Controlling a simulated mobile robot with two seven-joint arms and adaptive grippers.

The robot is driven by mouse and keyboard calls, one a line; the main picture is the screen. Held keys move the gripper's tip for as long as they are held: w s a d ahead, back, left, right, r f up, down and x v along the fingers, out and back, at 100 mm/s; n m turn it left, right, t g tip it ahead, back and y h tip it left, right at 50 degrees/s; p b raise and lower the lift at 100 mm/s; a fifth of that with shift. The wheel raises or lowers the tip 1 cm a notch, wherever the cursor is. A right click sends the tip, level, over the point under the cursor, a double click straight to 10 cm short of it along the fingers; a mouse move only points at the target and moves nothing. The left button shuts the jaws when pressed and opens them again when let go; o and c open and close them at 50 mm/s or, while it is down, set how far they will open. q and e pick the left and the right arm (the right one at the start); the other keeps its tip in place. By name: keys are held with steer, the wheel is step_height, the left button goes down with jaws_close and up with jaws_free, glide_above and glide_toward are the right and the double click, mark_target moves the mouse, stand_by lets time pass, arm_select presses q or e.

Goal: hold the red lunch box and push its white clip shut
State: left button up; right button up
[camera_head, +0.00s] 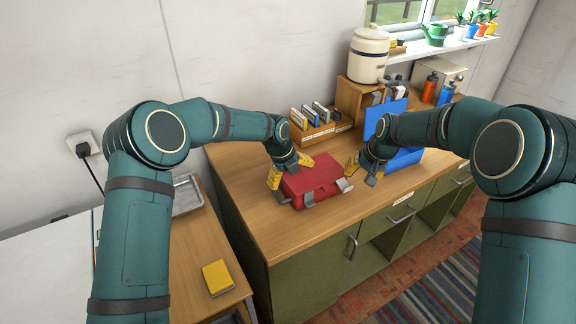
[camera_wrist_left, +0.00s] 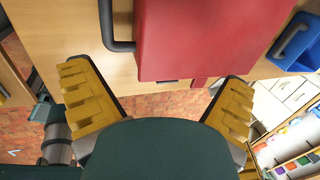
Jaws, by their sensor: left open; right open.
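The red lunch box (camera_head: 318,177) lies on the wooden counter, with grey metal pieces along its near side. A pale clip (camera_head: 345,185) stands out at its near right corner; I cannot tell how far it is open. My left gripper (camera_head: 290,169) is open at the box's left end, its yellow fingers close to it; contact is unclear. In the left wrist view the red box (camera_wrist_left: 205,40) lies ahead of the spread fingers (camera_wrist_left: 160,97), with a dark handle (camera_wrist_left: 113,28) beside it. My right gripper (camera_head: 363,171) is open and empty, just right of the box.
The counter left of the lunch box is clear.

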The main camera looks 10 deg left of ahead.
mark_target(296, 185)
arm_select(q)
steer(key=shift+x, duration=3.1)
